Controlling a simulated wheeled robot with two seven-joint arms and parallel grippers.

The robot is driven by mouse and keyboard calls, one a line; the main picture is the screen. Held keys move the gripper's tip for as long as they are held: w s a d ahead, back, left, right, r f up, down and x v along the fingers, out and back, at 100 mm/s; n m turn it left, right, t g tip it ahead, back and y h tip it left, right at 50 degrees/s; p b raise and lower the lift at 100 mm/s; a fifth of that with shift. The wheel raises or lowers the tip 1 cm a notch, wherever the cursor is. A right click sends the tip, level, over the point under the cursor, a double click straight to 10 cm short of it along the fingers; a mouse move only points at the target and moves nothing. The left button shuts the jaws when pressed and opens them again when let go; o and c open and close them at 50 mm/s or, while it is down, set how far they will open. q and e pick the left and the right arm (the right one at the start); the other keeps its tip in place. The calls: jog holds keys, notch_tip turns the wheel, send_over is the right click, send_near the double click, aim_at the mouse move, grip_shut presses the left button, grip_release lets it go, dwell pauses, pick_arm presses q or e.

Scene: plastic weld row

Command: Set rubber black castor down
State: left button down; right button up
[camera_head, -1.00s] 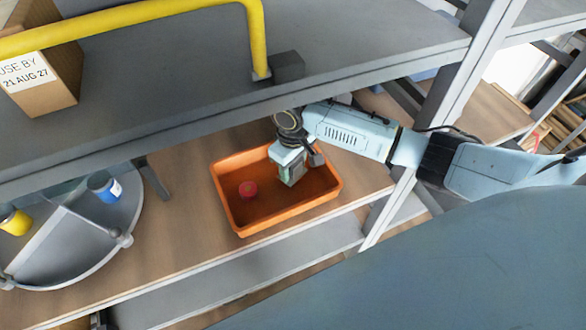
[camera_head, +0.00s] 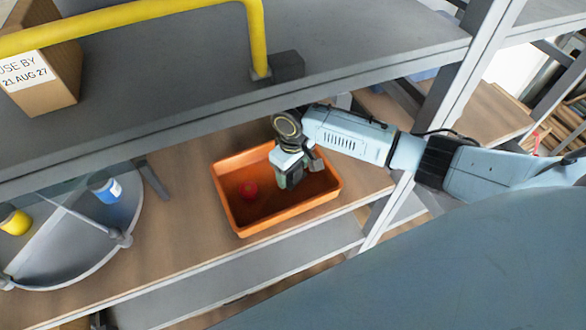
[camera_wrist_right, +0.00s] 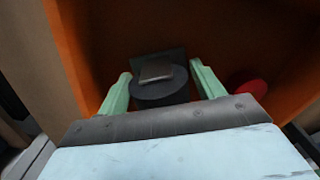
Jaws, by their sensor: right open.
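The black castor (camera_wrist_right: 158,90), with a grey plate on it, shows in the right wrist view inside the orange tray. It sits between the two pale green fingers of my right gripper (camera_wrist_right: 162,88), which are open with a gap on each side of it. In the head view my right gripper (camera_head: 290,180) reaches down into the orange tray (camera_head: 228,205), right of its middle, and the castor cannot be made out there. My left gripper is not in view.
A red round thing (camera_head: 248,190) lies in the tray, left of my right gripper; it also shows in the wrist view (camera_wrist_right: 250,91). A grey shelf (camera_head: 200,100) with a yellow rail (camera_head: 257,40) overhangs behind. A divided round carousel (camera_head: 85,250) with cans stands left.

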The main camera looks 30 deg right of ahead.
notch_tip(320, 180, up, 8)
jog(key=shift+f+p, duration=0.15)
jog(key=shift+p, duration=0.2)
